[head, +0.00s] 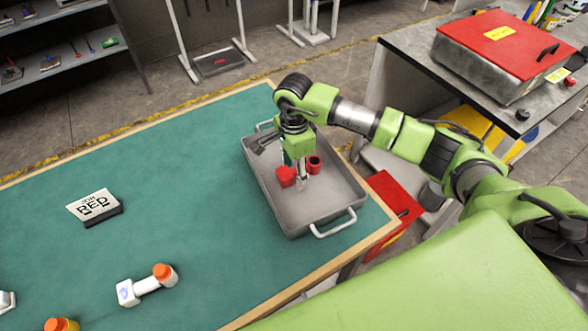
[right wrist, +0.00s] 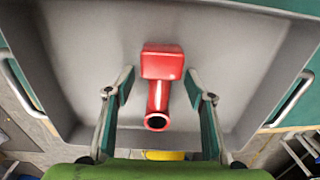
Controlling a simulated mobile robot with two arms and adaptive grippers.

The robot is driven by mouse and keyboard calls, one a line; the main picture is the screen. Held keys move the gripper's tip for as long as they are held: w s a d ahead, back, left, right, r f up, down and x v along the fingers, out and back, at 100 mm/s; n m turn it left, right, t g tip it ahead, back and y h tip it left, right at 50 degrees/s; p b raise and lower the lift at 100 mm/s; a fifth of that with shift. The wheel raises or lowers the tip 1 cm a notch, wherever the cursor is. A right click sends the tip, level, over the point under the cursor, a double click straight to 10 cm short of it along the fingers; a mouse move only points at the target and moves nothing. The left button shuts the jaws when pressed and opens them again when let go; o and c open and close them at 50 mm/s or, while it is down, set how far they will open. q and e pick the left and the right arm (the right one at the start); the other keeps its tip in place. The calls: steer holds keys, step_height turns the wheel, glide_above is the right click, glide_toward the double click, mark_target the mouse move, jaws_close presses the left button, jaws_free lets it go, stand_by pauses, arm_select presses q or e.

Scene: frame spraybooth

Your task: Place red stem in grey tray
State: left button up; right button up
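The red stem (head: 286,177) lies inside the grey tray (head: 335,211). In the right wrist view the red stem (right wrist: 158,90) shows a block-shaped head and a tube with a dark open end towards the camera. My right gripper (head: 298,175) is over the tray and hides the stem's middle in the head view. In the right wrist view its two fingers (right wrist: 157,88) stand wide apart, one on each side of the stem, with gaps on both sides. It is open and holds nothing. My left gripper is not in view.
The green-topped table has a "JOB RED" sign (head: 95,206) and a white stem with an orange end (head: 149,285). A red-lidded box (head: 500,55) stands on a bench at the right. The table's middle is clear.

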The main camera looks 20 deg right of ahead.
mark_target(294, 169)
steer(key=shift+r, duration=0.3)
step_height(294, 169, up, 12)
steer(key=b, duration=0.3)
steer(key=shift+f, duration=0.15)
stand_by(0.3)
